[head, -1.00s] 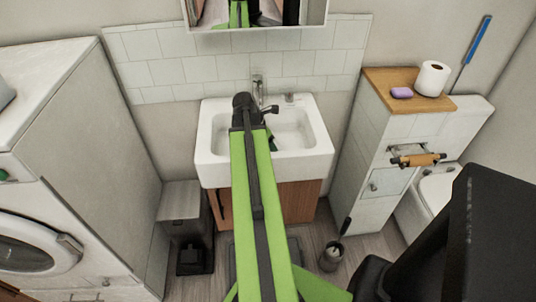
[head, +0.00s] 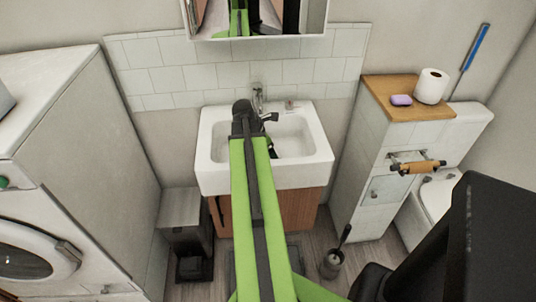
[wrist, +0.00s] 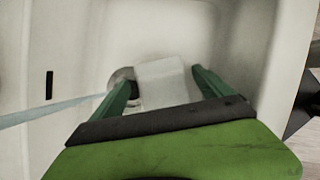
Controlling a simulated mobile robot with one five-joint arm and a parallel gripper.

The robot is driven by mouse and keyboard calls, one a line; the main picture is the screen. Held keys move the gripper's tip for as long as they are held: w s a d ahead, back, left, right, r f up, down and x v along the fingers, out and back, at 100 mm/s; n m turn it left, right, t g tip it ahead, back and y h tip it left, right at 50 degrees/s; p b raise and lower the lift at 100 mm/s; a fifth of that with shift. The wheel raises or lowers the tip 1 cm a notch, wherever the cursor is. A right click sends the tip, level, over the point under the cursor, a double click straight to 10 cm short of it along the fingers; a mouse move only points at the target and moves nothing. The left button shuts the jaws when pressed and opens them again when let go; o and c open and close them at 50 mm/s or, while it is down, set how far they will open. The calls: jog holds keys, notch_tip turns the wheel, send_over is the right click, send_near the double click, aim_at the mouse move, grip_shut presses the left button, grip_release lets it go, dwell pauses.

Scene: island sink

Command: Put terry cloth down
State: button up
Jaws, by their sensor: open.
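In the wrist view a pale, whitish cloth (wrist: 165,85) lies in the white sink basin, beside and partly over the round drain. My gripper (wrist: 160,78) is open, with one green finger on each side of the cloth. I cannot tell whether either finger touches it. In the head view my green arm reaches over the sink (head: 210,170) and hides the cloth and most of my gripper.
A pale translucent strip (wrist: 45,114) crosses the left of the wrist view. The faucet (head: 258,98) stands behind the basin. A wooden-topped cabinet (head: 400,105) with purple soap (head: 401,100) and a paper roll (head: 432,85) is right. A washing machine (head: 30,245) is left.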

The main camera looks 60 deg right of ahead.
jog(key=p+v, duration=1)
jog(key=v, duration=0.1)
jog(key=shift+r, duration=0.3)
jog(key=shift+w+a, duration=0.1)
